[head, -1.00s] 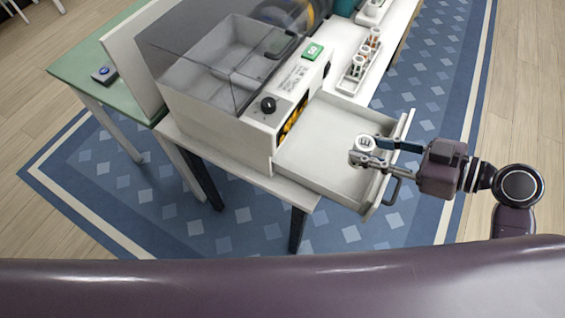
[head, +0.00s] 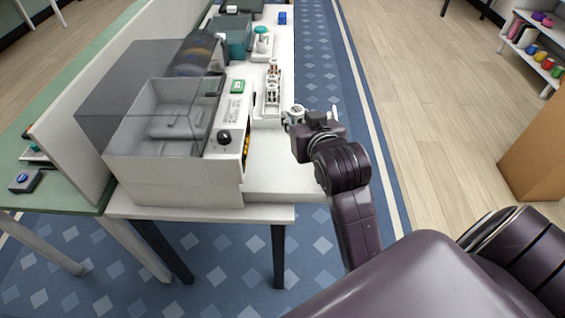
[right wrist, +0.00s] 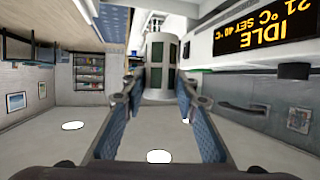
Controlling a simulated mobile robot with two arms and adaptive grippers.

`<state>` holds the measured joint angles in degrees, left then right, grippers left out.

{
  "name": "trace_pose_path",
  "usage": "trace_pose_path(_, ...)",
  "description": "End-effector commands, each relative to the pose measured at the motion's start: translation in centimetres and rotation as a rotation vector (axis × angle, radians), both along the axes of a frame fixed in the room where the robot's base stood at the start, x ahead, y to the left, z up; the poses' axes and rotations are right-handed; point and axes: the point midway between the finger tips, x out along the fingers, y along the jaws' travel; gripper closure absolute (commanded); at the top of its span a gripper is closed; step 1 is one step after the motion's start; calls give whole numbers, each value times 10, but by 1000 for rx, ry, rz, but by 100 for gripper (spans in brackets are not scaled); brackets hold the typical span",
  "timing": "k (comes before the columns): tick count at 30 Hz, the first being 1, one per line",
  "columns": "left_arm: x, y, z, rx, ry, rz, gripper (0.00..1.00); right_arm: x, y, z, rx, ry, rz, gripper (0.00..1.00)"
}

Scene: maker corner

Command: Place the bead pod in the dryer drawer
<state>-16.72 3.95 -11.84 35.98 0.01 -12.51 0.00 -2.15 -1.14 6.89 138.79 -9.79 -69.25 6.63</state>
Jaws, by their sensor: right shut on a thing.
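The bead pod, a small white cylinder with dark green windows, shows in the right wrist view (right wrist: 160,62), between my fingertips. In the head view the pod (head: 296,111) is small and partly hidden by my gripper. My right gripper (head: 291,119) is shut on it, held above the far part of the open dryer drawer. The white drawer (head: 280,181) sticks out to the right of the dryer (head: 172,175); my arm covers part of its inside. The dryer's display (right wrist: 262,28) reads IDLE, 21 °C, set 40 °C, upside down. My left gripper is out of view.
A white rack (head: 261,106) with several tubes stands just beyond the drawer, close to my gripper. A green table (head: 60,192) stands at left. Open floor (head: 440,110) lies to the right.

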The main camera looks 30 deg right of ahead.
Motion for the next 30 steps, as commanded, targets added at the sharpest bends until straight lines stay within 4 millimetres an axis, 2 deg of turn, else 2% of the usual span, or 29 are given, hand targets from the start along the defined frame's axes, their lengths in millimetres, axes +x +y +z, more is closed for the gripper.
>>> trace_pose_path(1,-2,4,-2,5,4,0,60,1,-4,9,1,-6,-38,97)
trace_pose_path(4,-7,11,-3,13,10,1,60,-1,-12,19,0,-3,-98,97)
trace_pose_path(8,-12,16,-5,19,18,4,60,-3,-16,14,-1,5,-131,97)
trace_pose_path(11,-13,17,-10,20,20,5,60,-4,-17,-7,-3,11,-134,97)
trace_pose_path(21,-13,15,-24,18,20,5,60,-4,-17,-98,-3,11,-131,97)
trace_pose_path(25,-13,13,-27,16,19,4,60,-4,-17,-122,-3,8,-131,97)
trace_pose_path(30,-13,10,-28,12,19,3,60,-3,-17,-135,-4,4,-132,97)
